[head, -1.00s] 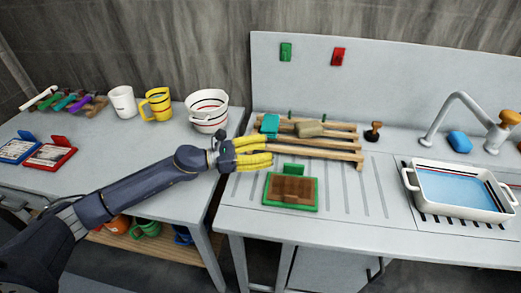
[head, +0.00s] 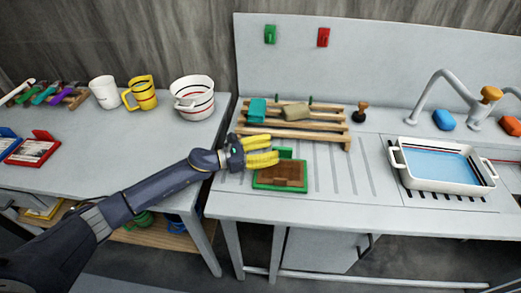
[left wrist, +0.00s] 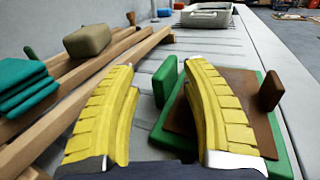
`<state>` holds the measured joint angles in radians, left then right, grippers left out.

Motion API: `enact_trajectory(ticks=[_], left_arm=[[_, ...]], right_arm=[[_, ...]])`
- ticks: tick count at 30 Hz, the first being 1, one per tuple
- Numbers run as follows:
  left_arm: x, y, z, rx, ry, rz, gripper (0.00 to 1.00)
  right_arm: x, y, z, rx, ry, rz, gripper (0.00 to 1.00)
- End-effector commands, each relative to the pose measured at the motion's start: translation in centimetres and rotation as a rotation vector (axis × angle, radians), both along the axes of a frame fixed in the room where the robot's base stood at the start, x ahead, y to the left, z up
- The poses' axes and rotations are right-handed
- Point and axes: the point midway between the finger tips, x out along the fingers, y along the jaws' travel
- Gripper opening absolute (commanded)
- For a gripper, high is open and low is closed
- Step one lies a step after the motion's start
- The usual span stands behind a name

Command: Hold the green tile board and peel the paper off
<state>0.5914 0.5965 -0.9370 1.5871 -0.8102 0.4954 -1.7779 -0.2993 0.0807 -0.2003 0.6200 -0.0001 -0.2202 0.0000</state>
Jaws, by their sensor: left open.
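The green tile board (head: 256,185) lies flat on the ribbed grey counter, with a brown paper sheet (head: 288,179) over most of its face. A green upright tab (left wrist: 165,80) on the board and a brown tab (left wrist: 270,92) on the paper show in the left wrist view. My left gripper (head: 270,151) has yellow fingers and is open at the board's far left corner. In the left wrist view, the green tab shows in the gap between the open fingers (left wrist: 160,66); the right finger covers part of the board. Contact cannot be told. My right gripper is not in view.
A slatted wooden rack (head: 300,131) with a teal cloth (head: 257,109) and a tan sponge (head: 295,111) stands just behind the board. A white basin (head: 440,195) of water sits to the right. The counter between board and basin is clear.

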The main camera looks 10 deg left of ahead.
Motion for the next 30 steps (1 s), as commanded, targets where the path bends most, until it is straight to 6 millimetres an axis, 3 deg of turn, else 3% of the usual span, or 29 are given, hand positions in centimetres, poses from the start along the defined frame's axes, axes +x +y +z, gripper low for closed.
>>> enact_trajectory(ticks=[6, 19, 30], left_arm=[[0.5, -1.2, 0.1, -0.001, 0.0, 0.0, 0.48], [0.7, -1.5, 0.0, 0.0, 0.0, 0.0, 0.48], [0.6, -1.5, 0.1, 0.0, 0.0, 0.0, 0.05]], right_arm=[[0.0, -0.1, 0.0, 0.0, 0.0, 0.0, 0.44], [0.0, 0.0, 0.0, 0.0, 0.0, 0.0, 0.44], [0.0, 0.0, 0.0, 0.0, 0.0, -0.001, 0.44]])
